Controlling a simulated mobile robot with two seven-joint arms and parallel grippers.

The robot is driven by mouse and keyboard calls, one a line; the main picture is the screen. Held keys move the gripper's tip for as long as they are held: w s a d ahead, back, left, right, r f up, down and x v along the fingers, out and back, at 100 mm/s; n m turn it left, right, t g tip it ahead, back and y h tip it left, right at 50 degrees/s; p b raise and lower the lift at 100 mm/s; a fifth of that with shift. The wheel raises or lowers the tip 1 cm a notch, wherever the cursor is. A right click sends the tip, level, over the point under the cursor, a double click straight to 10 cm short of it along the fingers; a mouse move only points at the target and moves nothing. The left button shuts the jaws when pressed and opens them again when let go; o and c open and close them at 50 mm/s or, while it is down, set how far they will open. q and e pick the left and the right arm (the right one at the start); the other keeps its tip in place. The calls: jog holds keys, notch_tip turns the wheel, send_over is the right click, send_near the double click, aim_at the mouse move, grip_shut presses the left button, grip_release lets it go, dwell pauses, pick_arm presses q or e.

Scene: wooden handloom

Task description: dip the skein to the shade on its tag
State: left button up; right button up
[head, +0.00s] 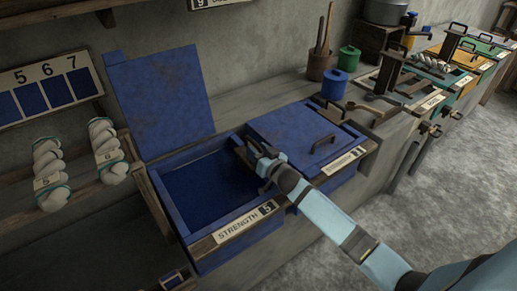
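An open blue vat (201,181) holds dark blue liquid, and its front label reads "STRENGTH 5". Its blue lid (160,100) stands raised behind it. My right gripper (252,162) is over the right side of this vat, near its wall; its fingers are dark and I cannot tell whether they are open or hold something. Two white skeins hang on the rack at left: one skein (48,165) and another skein (104,142), each with a small tag. A shade card (45,88) above them shows blue patches numbered 5, 6, 7. My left gripper is out of view.
A second blue vat with a closed lid (300,130) stands right of the open one. Wooden tools (372,108), a blue canister (334,84) and a green canister (349,58) are behind it. More coloured vats with a whitish skein (432,63) lie farther right. The grey floor is clear.

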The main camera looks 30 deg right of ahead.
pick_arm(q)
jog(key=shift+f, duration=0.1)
pick_arm(e)
jog(key=shift+d+r, duration=0.1)
jog(key=shift+r, duration=0.1)
jog(key=shift+r, duration=0.2)
pick_arm(q)
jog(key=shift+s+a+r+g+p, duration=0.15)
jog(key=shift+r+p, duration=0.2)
jog(key=shift+p, duration=0.7)
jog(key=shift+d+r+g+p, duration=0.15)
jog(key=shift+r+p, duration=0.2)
jog(key=shift+p, duration=0.7)
pick_arm(e)
notch_tip(320, 180, up, 20)
jog(key=shift+f, duration=0.25)
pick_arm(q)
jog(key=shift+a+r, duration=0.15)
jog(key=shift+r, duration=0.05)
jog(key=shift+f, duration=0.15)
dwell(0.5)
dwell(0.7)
